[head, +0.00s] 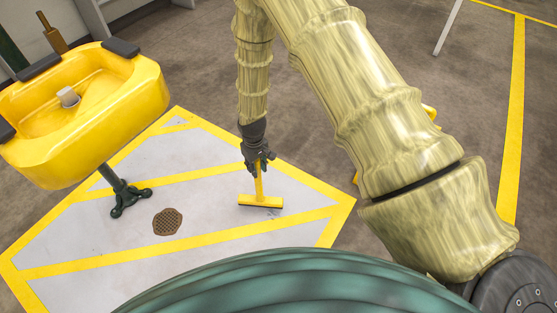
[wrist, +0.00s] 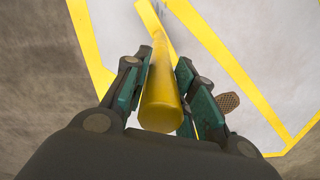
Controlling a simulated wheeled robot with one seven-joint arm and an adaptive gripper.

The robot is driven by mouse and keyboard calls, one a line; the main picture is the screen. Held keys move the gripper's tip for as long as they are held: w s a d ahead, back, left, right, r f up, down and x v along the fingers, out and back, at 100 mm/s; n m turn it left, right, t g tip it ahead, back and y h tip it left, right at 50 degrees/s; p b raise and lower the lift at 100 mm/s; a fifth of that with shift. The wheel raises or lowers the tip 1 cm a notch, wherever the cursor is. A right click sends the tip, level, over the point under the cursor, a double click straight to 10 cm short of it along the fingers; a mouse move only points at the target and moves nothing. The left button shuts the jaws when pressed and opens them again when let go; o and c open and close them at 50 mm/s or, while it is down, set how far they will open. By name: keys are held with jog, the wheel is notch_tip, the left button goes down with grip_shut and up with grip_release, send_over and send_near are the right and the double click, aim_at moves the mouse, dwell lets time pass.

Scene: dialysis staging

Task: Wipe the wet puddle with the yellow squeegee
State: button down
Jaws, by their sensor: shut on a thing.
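The yellow squeegee (head: 260,200) stands with its wide head low on or just above the pale marked floor in the head view; I cannot tell if it touches. My gripper (head: 258,162) is shut around the upper handle, with the arm reaching down from above. In the wrist view the yellow handle (wrist: 161,105) runs between the two fingers of my gripper (wrist: 160,95) and away from the camera. The squeegee head is mostly out of sight there. No wet puddle can be clearly made out on the pale floor in either view.
A brown floor drain (head: 168,221) lies left of the squeegee and also shows in the wrist view (wrist: 228,102). A yellow basin (head: 130,95) on a dark stand (head: 125,192) is at left. Yellow stripes (head: 180,237) cross the pale area. Brown floor (head: 480,100) at right is mostly clear.

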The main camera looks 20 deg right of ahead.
jog(key=shift+r+p, duration=1.9)
jog(key=shift+r, duration=0.7)
